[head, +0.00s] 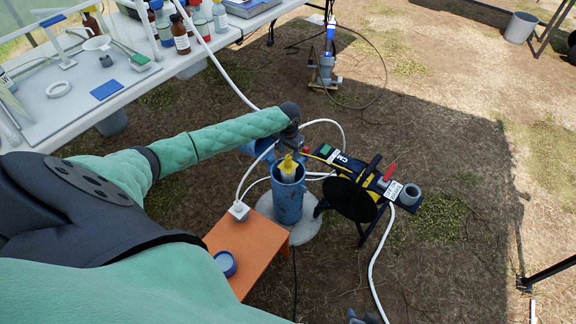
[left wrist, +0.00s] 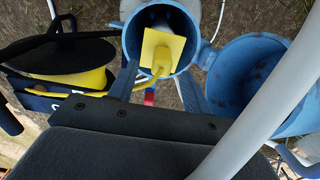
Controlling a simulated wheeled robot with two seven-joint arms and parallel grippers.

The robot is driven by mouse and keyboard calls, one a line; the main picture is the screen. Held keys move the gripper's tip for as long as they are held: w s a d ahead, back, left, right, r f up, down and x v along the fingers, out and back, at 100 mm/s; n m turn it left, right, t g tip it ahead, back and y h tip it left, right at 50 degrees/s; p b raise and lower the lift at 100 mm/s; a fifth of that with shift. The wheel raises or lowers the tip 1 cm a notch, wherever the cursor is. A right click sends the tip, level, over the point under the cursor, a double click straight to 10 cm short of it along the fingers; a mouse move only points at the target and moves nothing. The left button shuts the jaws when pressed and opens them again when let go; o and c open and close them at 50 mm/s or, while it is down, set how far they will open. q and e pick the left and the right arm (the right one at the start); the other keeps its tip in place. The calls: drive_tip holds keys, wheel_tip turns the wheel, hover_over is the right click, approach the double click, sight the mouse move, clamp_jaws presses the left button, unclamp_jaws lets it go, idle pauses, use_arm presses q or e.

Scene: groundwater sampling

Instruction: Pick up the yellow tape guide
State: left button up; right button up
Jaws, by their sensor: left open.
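The yellow tape guide (head: 289,167) sits at the mouth of an upright blue well pipe (head: 288,198). In the left wrist view the guide (left wrist: 163,52) shows a flat yellow square plate and a rounded yellow stem over the dark pipe opening. My left gripper (head: 291,150) is just above the guide in the head view. In the left wrist view its fingers (left wrist: 158,88) are apart, with the guide's stem near and between their tips; I cannot tell whether they touch. A small grey part of my right gripper (head: 362,318) shows at the bottom edge; its jaws are unclear.
A black tape reel with a yellow frame (head: 353,195) stands close right of the pipe. A second blue pipe (left wrist: 245,75) is beside it. An orange stand (head: 247,250) with a blue-rimmed cap (head: 226,263) is in front. White hoses run around. A white table (head: 60,115) holds bottles.

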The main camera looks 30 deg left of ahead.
sight(288, 157)
use_arm(q)
wheel_tip(288, 157, down, 4)
drive_tip(key=shift+a+f, duration=0.15)
drive_tip(key=shift+f, duration=0.1)
drive_tip(key=shift+c, duration=0.2)
clamp_jaws()
